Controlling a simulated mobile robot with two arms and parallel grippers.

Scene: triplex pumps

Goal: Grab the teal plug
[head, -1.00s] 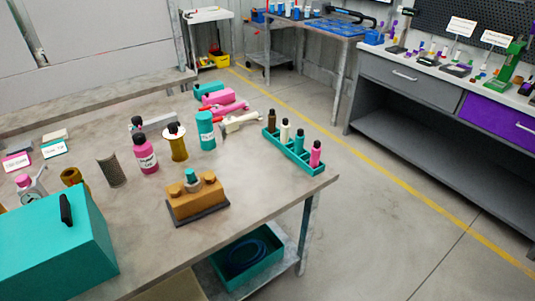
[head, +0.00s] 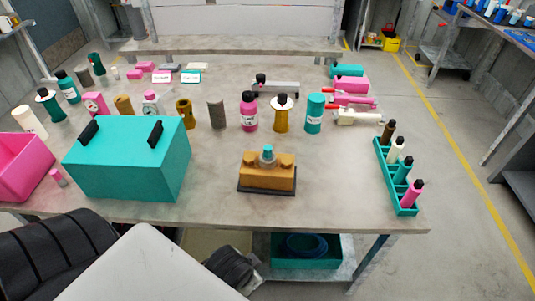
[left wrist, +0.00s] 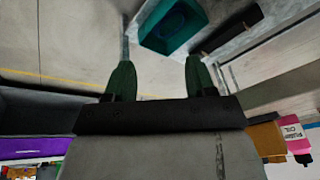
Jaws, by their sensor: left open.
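The teal plug (head: 267,152) stands upright in the top of an orange-brown pump block (head: 266,172) near the front middle of the table in the head view. The block sits on a dark base plate. My left gripper (left wrist: 159,65) shows in the left wrist view with its two green fingers apart and nothing between them. It appears to be away from the plug, which I cannot make out in that view. My right gripper is not in view.
A large teal box (head: 130,165) with black handles stands left of the block. A teal rack (head: 382,165) of small bottles stands right. A pink bottle (head: 249,112), a brass cylinder (head: 281,120) and a teal can (head: 314,118) stand behind. A teal bin (head: 290,262) sits on the lower shelf.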

